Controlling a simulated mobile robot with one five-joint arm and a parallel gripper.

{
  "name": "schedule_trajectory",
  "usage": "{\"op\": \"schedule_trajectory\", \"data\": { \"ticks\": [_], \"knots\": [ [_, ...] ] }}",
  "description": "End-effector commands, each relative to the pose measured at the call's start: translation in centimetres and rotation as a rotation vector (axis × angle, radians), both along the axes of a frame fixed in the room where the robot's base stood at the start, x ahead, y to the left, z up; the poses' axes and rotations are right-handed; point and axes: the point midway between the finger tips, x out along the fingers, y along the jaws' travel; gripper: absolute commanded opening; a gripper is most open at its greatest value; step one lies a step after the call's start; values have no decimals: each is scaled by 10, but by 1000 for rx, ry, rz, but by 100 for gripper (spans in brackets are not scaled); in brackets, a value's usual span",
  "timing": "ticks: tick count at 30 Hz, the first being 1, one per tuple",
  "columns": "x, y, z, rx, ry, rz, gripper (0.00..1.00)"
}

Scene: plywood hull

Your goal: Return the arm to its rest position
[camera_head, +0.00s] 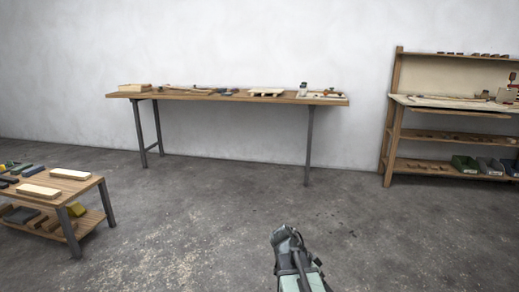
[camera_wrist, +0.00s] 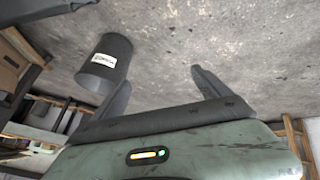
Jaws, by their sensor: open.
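My gripper (camera_wrist: 162,78) shows in the wrist view, with two dark fingers set well apart and nothing between them. Below the fingers is my own green body part with a small lit indicator. In the head view my folded arm (camera_head: 296,262) shows at the bottom, a little right of the middle, low over the bare floor. Its fingertips cannot be made out there.
A long workbench (camera_head: 190,95) with small items stands along the back wall. A low wooden table (camera_head: 88,184) is at left, and a shelf unit (camera_head: 394,130) at right. A dark bin (camera_wrist: 107,65) shows in the wrist view. The middle floor is clear.

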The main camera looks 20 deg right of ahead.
Motion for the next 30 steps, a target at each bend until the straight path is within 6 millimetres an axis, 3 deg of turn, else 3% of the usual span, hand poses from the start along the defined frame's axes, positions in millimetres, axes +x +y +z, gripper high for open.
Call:
{"op": "schedule_trajectory", "data": {
  "ticks": [1,6,9,12,15,17,18,26,30],
  "knots": [
    [9,42,5,85,24,140,87],
    [22,159,-9,389,115,641,87],
    [22,196,-19,537,140,905,87],
    [24,219,-22,630,150,1137,87],
    [29,232,-23,668,171,1352,87],
    [30,230,-15,661,207,1455,87],
    [30,230,8,661,205,1445,87],
    [30,229,91,661,206,1439,87],
    [30,229,153,660,207,1439,87]
  ]
}}
